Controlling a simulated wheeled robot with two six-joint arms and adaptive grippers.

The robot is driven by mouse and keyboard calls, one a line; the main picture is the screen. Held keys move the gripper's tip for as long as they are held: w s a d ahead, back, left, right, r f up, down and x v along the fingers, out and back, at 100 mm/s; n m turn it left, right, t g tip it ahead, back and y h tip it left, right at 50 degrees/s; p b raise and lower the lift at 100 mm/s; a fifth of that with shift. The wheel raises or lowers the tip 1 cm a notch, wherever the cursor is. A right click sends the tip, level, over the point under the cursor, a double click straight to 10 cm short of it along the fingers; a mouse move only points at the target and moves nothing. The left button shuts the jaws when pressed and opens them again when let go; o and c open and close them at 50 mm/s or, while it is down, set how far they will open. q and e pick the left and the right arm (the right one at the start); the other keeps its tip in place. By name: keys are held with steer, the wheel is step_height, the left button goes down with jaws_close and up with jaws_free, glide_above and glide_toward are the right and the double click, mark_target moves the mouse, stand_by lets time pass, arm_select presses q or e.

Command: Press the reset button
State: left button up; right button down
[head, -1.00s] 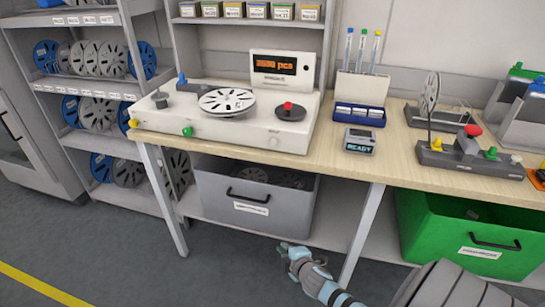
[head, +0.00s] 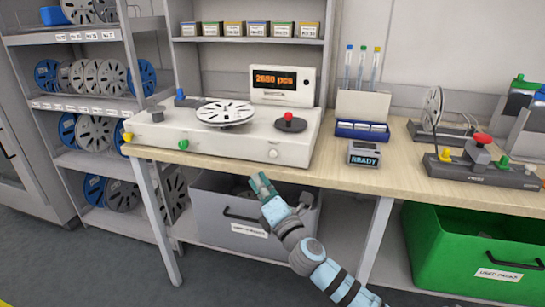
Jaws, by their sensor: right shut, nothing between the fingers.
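A white counting machine (head: 235,143) stands on the left of the wooden bench, with an orange display (head: 280,80) reading about "2680 pcs". Its front carries a green button (head: 183,144), a yellow button (head: 127,136) at the left corner and a pale round knob (head: 272,154). A red knob on a black disc (head: 288,119) sits on top, right of a white reel (head: 225,113). No readable label marks any as reset. My right gripper (head: 262,183) is shut and empty, in front of and below the bench edge, apart from the machine. My left gripper is not in view.
A grey bin (head: 215,205) and a green bin (head: 460,250) sit under the bench. A small "READY" device (head: 364,154) and a blue tray (head: 361,132) stand right of the machine. A splicer-like unit (head: 480,173) is further right. Reel shelves (head: 85,105) stand left.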

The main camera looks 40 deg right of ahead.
mark_target(273, 154)
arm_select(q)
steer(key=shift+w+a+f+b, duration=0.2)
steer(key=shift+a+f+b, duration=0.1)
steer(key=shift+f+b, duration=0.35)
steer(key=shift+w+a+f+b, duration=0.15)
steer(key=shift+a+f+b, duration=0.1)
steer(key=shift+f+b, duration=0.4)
arm_select(e)
steer(key=shift+w+d, duration=0.8)
steer(key=shift+d, duration=0.4)
steer(key=shift+w+d, duration=0.85)
steer(key=shift+d, duration=0.3)
steer(key=shift+w+d, duration=0.8)
steer(key=shift+d, duration=0.4)
steer(key=shift+w+d, duration=0.3)
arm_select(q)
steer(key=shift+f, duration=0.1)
arm_select(e)
steer(key=shift+w+d, duration=0.3)
steer(key=shift+d, duration=0.1)
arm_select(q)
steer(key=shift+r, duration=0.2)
arm_select(e)
steer(key=shift+s+a, duration=0.55)
steer(key=shift+a, duration=0.2)
